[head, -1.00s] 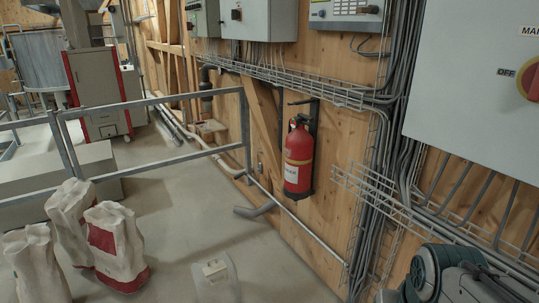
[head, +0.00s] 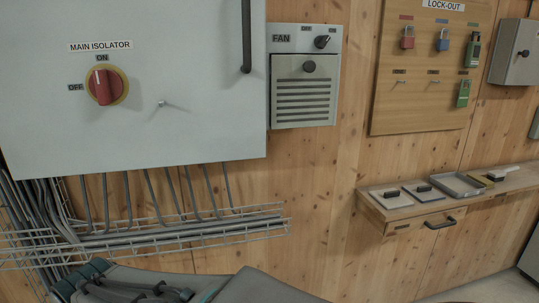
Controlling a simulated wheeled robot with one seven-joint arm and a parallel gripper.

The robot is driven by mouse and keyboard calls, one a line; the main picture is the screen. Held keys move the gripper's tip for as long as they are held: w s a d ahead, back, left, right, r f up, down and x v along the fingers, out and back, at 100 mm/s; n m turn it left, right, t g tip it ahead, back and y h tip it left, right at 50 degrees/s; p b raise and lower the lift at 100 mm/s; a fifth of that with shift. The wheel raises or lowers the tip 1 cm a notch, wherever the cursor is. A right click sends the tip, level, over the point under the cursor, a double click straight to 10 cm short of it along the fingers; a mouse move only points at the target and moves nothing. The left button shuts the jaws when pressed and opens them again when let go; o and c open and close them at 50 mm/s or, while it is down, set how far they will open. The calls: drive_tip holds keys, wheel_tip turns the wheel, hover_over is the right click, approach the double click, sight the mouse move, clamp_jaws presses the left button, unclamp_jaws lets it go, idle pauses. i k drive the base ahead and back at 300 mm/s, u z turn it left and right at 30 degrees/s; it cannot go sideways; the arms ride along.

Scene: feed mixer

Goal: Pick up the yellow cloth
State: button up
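I cannot clearly make out a yellow cloth. A small dull-yellow patch (head: 484,181) lies on the wooden shelf (head: 400,212) at the right, just right of a shallow grey tray (head: 446,184). It is too small to tell whether it is the cloth. My gripper is not in view. Only parts of my arm show along the bottom edge, well left of the shelf.
Flat dark-handled items (head: 392,198) and a pale brush-like item (head: 503,172) also lie on the shelf. A drawer handle (head: 440,223) sticks out below. A wire cable tray (head: 150,237) juts from the wall at left. The lock-out board (head: 420,115) hangs above the shelf.

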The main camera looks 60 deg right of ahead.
sight(490, 184)
drive_tip(key=z, duration=3.85)
drive_tip(key=k, duration=0.45)
drive_tip(key=z, duration=0.9)
drive_tip(key=i, duration=1.45)
drive_tip(key=u, duration=0.3)
drive_tip(key=i, duration=1.55)
drive_tip(key=u, duration=1.3)
drive_tip(key=i, duration=0.9)
drive_tip(key=u, duration=1)
